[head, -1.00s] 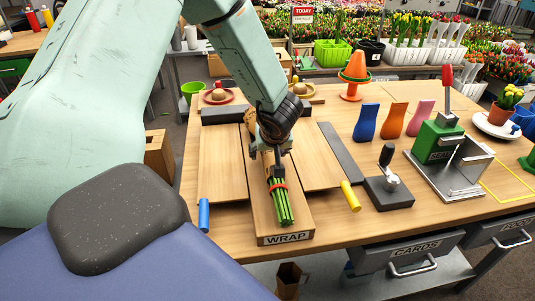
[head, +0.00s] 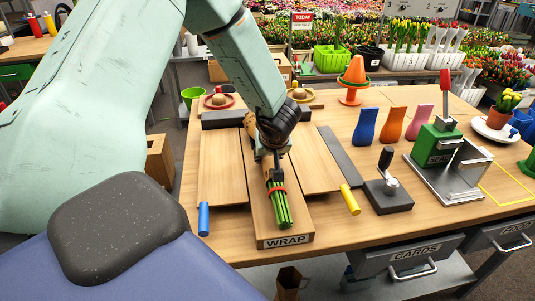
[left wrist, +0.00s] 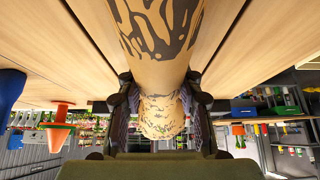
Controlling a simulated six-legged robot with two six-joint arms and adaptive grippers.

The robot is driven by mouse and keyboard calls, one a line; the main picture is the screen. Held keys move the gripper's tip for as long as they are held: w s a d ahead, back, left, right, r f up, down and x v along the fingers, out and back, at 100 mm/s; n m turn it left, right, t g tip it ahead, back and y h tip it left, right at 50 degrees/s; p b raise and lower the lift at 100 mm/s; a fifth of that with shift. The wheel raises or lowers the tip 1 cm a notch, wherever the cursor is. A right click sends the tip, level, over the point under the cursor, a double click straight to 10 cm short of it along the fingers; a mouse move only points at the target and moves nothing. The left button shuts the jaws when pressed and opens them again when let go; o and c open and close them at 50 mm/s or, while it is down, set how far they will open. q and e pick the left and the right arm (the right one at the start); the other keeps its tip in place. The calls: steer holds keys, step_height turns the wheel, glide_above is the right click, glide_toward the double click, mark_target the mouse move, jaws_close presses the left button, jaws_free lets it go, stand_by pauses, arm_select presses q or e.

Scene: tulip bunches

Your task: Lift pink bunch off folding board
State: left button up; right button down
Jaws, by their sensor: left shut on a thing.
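My left gripper (head: 273,160) is shut on a wrapped bunch, above the middle strip of the folding board (head: 265,222), which is marked WRAP. The bunch's green stems (head: 279,208) point toward the front edge, with a red band around them. Its tan paper with a dark pattern (left wrist: 158,30) shows in the left wrist view, between both fingers (left wrist: 158,112). Flower heads are hidden, so I cannot see their colour. I cannot tell whether the bunch touches the board. My right gripper is not in view.
A blue cylinder (head: 204,219) and a yellow cylinder (head: 350,199) flank the board. To the right are a black lever device (head: 388,190), a green press (head: 436,146), and blue, orange and pink holders (head: 391,124). An orange cone (head: 354,72) stands behind.

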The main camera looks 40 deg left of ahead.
arm_select(q)
steer(key=shift+d, duration=0.2)
jaws_close()
steer(key=shift+r, duration=0.15)
steer(key=shift+a+r, duration=0.15)
steer(key=shift+r, duration=0.15)
step_height(320, 180, up, 27)
steer(key=p, duration=1.1)
steer(key=shift+p, duration=0.35)
